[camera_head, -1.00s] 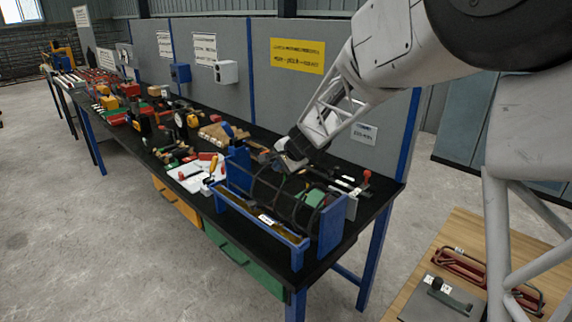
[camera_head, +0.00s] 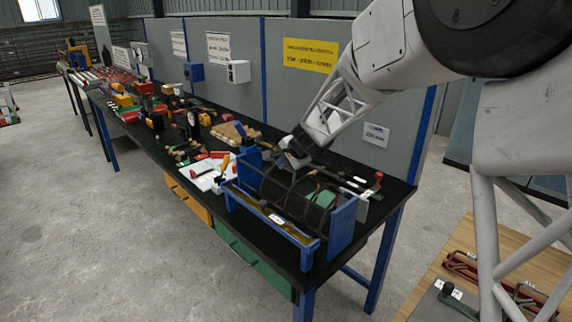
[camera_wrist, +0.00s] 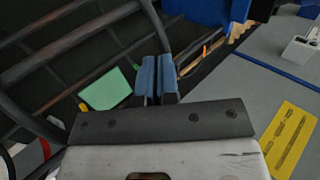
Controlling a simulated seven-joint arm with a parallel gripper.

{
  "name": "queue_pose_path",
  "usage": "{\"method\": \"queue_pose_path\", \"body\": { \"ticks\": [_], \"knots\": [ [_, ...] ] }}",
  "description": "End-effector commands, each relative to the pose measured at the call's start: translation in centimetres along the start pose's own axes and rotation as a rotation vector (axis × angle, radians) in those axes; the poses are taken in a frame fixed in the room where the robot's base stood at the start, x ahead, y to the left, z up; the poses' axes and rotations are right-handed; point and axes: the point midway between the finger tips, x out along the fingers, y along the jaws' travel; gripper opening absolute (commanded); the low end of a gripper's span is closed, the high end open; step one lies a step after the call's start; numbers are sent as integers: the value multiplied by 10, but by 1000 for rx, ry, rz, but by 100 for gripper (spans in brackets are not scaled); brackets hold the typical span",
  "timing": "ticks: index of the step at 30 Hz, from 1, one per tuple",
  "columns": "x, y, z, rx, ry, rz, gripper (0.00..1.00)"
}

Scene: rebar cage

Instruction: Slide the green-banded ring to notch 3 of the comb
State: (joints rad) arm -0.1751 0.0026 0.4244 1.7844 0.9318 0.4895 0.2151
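The dark rebar cage (camera_head: 283,193) lies in a blue stand (camera_head: 341,228) on the black bench. My gripper (camera_head: 291,157) reaches down to the cage's back upper side. In the wrist view, the two blue fingers of my gripper (camera_wrist: 157,78) are close together with a narrow gap. A dark curved bar (camera_wrist: 157,30), seemingly a ring, runs into that gap, and the fingers appear shut on it. A small green mark (camera_wrist: 138,91) shows just left of the fingers; I cannot tell which ring it is on. The comb and its notch numbers cannot be made out.
A green block (camera_head: 324,198) shows inside the cage, also in the wrist view (camera_wrist: 106,91). A white tray (camera_head: 204,178) and tools crowd the bench to the left. A grey panel with a yellow sign (camera_head: 310,54) stands behind. A red-knobbed part (camera_head: 378,177) is at the right.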

Motion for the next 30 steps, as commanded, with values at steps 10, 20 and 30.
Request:
{"method": "queue_pose_path", "body": {
  "ticks": [10, 20, 30],
  "knots": [
    [0, 2, 0, 1, 0, 2, 0],
    [-15, 12, 0, 1, 1, 1, 0],
    [-54, 24, 0, -1, 2, -2, 0]
  ]
}}
